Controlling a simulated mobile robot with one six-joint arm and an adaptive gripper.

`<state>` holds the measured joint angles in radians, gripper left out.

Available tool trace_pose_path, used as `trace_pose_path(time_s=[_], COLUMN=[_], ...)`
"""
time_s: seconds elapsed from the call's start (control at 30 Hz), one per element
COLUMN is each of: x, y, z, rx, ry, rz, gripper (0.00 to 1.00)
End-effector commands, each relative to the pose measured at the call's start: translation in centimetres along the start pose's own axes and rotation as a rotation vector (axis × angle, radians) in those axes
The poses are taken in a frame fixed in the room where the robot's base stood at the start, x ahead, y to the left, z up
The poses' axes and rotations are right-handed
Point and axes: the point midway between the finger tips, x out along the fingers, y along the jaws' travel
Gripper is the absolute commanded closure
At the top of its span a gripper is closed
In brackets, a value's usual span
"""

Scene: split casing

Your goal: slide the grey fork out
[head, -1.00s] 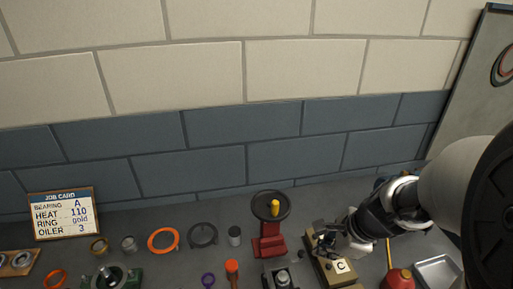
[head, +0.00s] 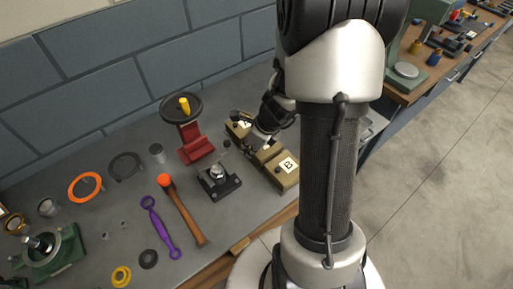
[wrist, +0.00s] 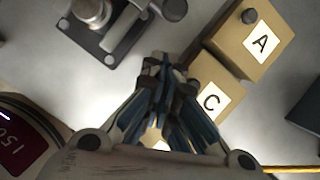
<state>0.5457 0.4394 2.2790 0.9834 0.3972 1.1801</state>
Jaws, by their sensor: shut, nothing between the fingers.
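I cannot single out the grey fork for certain. A black-based fixture (head: 218,183) with a metal post stands on the bench. It also shows at the upper left of the wrist view (wrist: 88,38), with a grey bar (wrist: 126,32) beside its post and a dark ball knob (wrist: 173,9) near. My gripper (wrist: 166,62) is shut and empty, its fingertips between this fixture and tan boxes marked A (wrist: 238,50) and C (wrist: 207,78). In the head view my gripper is low beside the boxes, its fingertips partly hidden. Box B (head: 287,180) stands at the near end.
A red stand with a black wheel (head: 197,149) is behind the fixture. An orange-headed hammer (head: 186,214) and a purple wrench (head: 159,228) lie to its left. Rings and a green device (head: 62,252) are further left. A dark red display (wrist: 22,138) shows at lower left in the wrist view.

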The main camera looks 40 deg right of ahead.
Motion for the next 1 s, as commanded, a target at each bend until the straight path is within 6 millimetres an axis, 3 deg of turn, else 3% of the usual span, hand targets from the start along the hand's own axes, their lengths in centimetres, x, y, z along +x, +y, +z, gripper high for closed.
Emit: trace_pose_path(time_s=[0.2,0.67,1.0], x=[0.5,0.7,2.2], y=[0.0,-0.1,-2.6], z=[2.3,2.8,7.6], rx=[-0.004,-0.002,-0.003], ry=[-0.001,-0.001,0.000], rz=[-0.001,-0.001,0.000], gripper=[1.00,1.00,1.00])
